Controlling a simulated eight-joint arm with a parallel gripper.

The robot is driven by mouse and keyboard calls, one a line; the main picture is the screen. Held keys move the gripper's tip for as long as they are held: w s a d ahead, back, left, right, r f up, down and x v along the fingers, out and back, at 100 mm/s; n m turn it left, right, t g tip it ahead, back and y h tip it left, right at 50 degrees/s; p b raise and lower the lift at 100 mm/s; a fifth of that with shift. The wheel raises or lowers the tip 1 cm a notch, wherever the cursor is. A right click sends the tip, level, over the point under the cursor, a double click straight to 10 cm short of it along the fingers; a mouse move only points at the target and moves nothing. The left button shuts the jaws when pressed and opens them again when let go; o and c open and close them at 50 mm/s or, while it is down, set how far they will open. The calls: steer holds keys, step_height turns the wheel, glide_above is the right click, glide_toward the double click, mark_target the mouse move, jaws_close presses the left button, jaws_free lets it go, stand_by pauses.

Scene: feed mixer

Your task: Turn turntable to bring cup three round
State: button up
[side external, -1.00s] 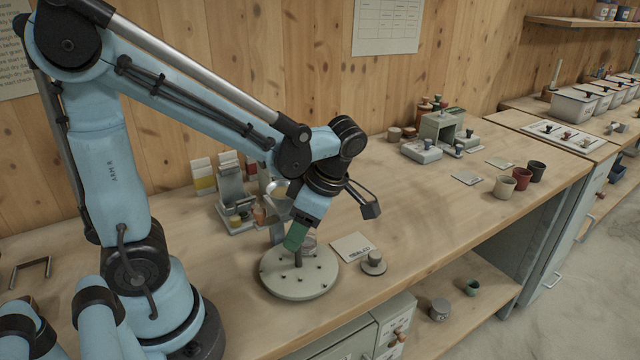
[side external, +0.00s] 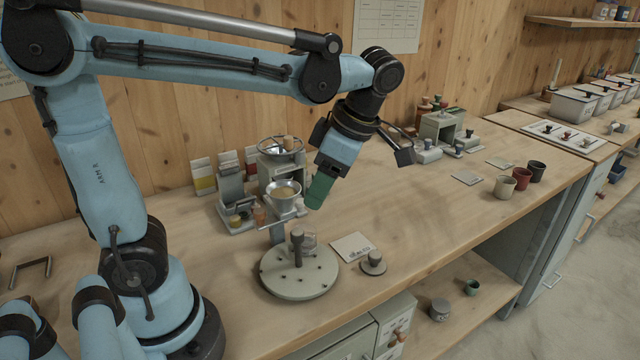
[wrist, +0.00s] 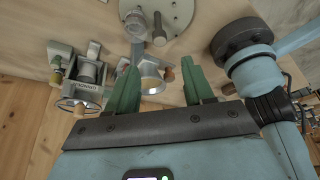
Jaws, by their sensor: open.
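The turntable (side external: 300,278) is a round pale disc with small dark pegs, on the bench below my gripper. It shows partly at the top of the wrist view (wrist: 180,10). A grey upright post with a knob (side external: 297,242) stands on it, also in the wrist view (wrist: 159,32). One clear cup (side external: 309,240) sits beside the post; I cannot read a number on it. My gripper (side external: 318,197) hangs above and behind the turntable, apart from it. Its green fingers (wrist: 160,78) are spread with nothing held between them.
A metal funnel bowl (side external: 284,195) on a stand is close to my gripper, left of it. Behind stands a grey device (side external: 280,165) with a ring top. A lettered card (side external: 353,247) and a knobbed weight (side external: 373,263) lie right of the turntable.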

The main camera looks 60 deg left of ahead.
mark_target(296, 231)
steer(key=shift+v, duration=0.8)
steer(key=shift+s, duration=0.1)
steer(key=s+a+f+m, duration=0.1)
steer(key=f+m, duration=0.1)
steer(key=f, duration=0.1)
steer(key=s+a+f+m+t+y, duration=0.1)
steer(key=f+m, duration=0.1)
steer(key=f, duration=0.2)
steer(key=s+a+f+m+t, duration=0.1)
steer(key=f+m, duration=0.2)
steer(key=f, duration=0.1)
steer(key=shift+s+a, duration=0.2)
steer(key=shift+a, duration=0.05)
jaws_close()
stand_by(0.3)
